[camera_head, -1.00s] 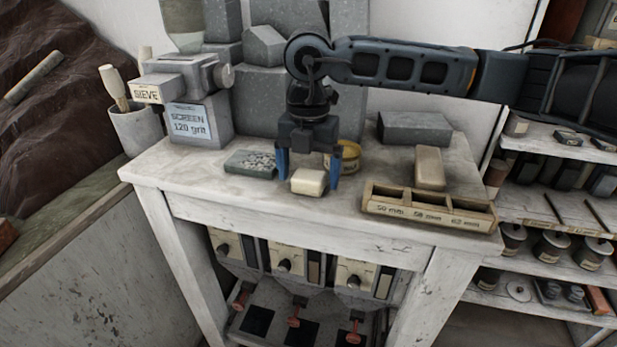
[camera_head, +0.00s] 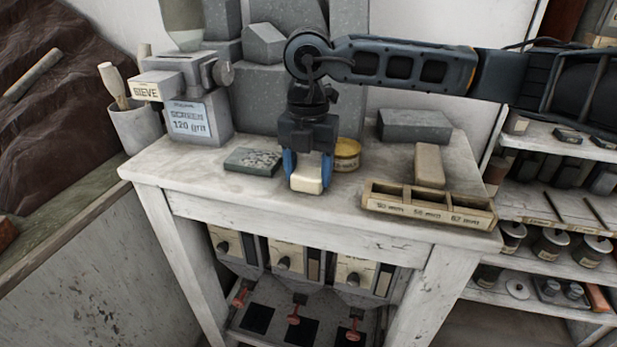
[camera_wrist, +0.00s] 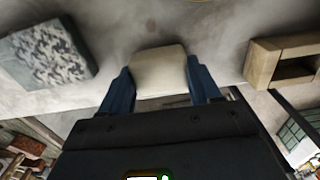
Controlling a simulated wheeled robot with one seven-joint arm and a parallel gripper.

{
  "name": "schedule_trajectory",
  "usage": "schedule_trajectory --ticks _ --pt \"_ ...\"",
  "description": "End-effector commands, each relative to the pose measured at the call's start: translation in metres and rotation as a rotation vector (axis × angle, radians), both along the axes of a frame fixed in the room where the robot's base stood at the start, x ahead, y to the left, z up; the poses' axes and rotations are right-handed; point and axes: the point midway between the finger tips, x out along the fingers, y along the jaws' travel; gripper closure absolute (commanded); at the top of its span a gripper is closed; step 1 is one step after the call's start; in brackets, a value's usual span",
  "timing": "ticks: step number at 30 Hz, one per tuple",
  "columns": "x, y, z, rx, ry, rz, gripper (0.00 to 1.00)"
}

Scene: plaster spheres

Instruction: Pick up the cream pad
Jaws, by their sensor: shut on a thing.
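The cream pad (camera_head: 307,179) is a small pale block near the front edge of the white table (camera_head: 340,208). My gripper (camera_head: 307,176) points down over it, with its blue fingers shut on the pad's left and right sides. In the wrist view the cream pad (camera_wrist: 159,68) sits between the two blue fingers of my gripper (camera_wrist: 160,88). Its lower part there is hidden by the gripper body. The pad appears at table height; I cannot tell whether it touches the surface.
A speckled grey-green block (camera_head: 253,162) lies to the left. A yellow tin (camera_head: 347,154) stands close behind on the right. A beige block (camera_head: 429,165) and a wooden tray with compartments (camera_head: 428,206) are further right. A grey block (camera_head: 414,126) lies at the back.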

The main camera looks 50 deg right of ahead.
Motion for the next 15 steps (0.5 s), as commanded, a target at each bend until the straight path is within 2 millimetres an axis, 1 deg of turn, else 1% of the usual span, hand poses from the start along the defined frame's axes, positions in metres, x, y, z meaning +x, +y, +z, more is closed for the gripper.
schedule_trajectory --ticks 5,8,11,14,15 --pt "0.000 0.000 0.002 -0.001 0.000 0.000 0.71" --pt "0.000 0.000 0.007 -0.001 0.000 0.000 0.71" --pt "0.000 -0.001 0.016 -0.003 -0.001 0.000 0.71" --pt "0.001 -0.001 0.033 -0.004 -0.001 0.000 0.71" --pt "0.001 -0.001 0.042 -0.005 -0.004 0.001 0.71"
